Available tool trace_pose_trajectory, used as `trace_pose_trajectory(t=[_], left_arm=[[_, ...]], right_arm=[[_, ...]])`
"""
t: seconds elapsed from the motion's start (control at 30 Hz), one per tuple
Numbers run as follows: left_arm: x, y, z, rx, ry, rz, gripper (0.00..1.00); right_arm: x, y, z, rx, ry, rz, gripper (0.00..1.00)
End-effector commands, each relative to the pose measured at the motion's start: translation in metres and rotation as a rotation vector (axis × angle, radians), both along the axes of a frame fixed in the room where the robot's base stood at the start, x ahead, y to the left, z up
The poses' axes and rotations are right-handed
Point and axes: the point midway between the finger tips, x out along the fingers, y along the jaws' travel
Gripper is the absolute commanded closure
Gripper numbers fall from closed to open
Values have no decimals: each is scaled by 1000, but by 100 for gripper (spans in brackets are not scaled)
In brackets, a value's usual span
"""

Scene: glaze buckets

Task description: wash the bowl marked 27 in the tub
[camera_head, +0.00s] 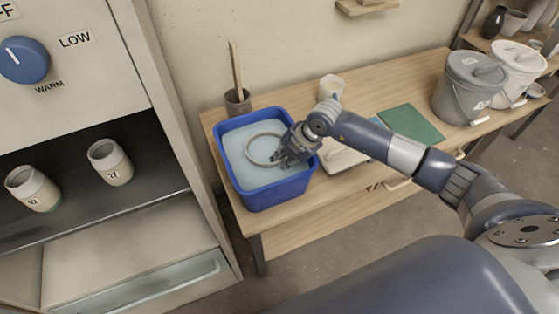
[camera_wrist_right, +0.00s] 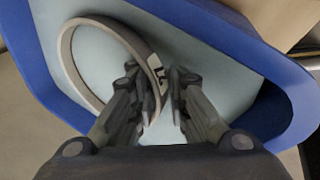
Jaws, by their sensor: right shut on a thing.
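The blue tub (camera_head: 272,198) stands on the wooden table, filled with pale water. A grey bowl (camera_head: 248,152) is in the tub, its round rim showing at the water; its lower part is hidden. My right gripper (camera_head: 284,158) reaches into the tub and is shut on the right side of the bowl's rim. In the right wrist view, the bowl (camera_wrist_right: 68,62) shows as a ring, with one finger of the gripper (camera_wrist_right: 163,92) on each side of its wall. A pale label with dark marks sits beside the fingers, partly hidden and not readable. My left gripper is not in view.
A pot with a wooden stick (camera_head: 238,102) stands behind the tub. A white cup (camera_head: 331,87), a green mat (camera_head: 411,124) and lidded buckets (camera_head: 462,92) are to the right. Cups marked 42 (camera_head: 33,188) and 27 (camera_head: 110,163) stand on the left shelf.

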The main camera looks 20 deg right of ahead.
Motion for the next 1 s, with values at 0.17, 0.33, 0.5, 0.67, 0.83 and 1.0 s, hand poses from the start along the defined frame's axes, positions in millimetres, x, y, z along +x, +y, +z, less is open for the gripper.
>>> trace_pose_trajectory(t=[0.17, 0.33, 0.5, 0.67, 0.83, 1.0], left_arm=[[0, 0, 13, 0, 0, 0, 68], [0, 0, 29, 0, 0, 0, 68], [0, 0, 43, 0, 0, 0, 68], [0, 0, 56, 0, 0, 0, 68], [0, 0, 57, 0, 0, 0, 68], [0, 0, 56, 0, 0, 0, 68]], right_arm=[[1, 1, 16, 2, -5, 0, 100], [1, 1, 34, 2, -5, 0, 100], [1, 1, 51, 2, -5, 0, 100], [1, 1, 65, 2, -4, 0, 100], [1, 1, 68, 1, -3, 1, 100], [1, 1, 67, 1, -3, 1, 100]])
